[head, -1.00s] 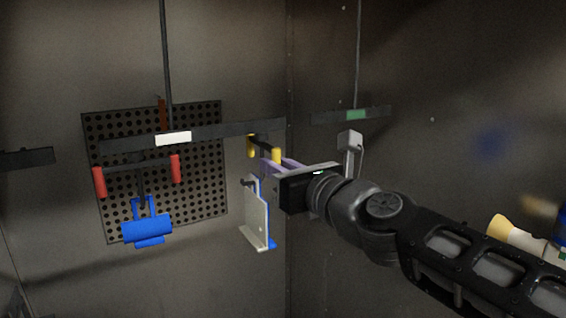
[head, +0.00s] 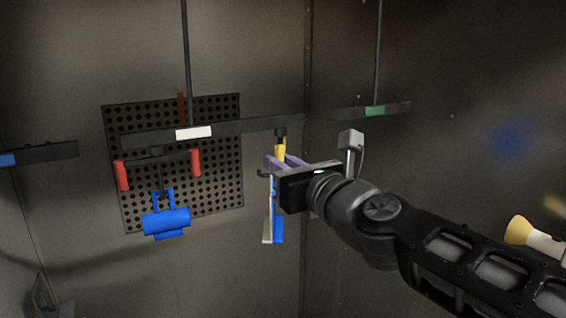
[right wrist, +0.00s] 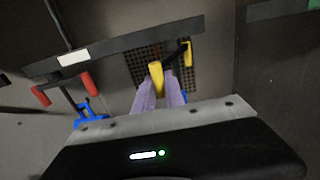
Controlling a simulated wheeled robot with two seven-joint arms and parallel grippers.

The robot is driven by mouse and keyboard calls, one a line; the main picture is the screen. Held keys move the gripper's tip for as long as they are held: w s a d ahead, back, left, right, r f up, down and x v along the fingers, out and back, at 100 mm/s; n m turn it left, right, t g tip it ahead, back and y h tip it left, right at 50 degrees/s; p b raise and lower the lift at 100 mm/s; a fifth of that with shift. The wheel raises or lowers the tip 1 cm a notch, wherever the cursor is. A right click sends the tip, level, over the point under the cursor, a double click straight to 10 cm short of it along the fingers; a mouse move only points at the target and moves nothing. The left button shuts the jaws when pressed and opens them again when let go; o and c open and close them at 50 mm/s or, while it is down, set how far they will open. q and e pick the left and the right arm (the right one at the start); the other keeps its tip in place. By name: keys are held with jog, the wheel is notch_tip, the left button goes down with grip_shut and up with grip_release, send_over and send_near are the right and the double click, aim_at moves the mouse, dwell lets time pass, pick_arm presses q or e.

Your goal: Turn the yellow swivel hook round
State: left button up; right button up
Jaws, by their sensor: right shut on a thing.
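The yellow swivel hook (head: 280,151) hangs under the right end of the dark bar with the white label (head: 194,132). In the head view its crossbar is seen nearly end-on. In the right wrist view one yellow grip (right wrist: 156,77) is between my purple fingers, and the other yellow grip (right wrist: 188,55) is farther off. My right gripper (head: 273,162) is shut on the near grip. A white and blue panel (head: 277,215) hangs below the hook, seen almost edge-on. My left gripper is not in view.
A red-gripped swivel hook (head: 122,175) with a blue part (head: 166,222) hangs to the left, before a perforated panel (head: 225,180). A grey box on a stem (head: 350,140) is just behind my right gripper. A green-labelled bar (head: 374,111) is at right.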

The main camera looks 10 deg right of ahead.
jog(key=shift+a, duration=0.1)
jog(key=shift+w+a, duration=0.15)
jog(key=shift+a, duration=0.35)
jog(key=shift+o, duration=0.2)
jog(key=shift+w+a, duration=0.15)
jog(key=shift+a, duration=0.3)
jog(key=shift+w+a, duration=0.2)
jog(key=shift+w+a+p, duration=0.35)
jog(key=shift+w+a, duration=0.1)
jog(key=shift+a, duration=0.1)
jog(key=shift+c, duration=0.2)
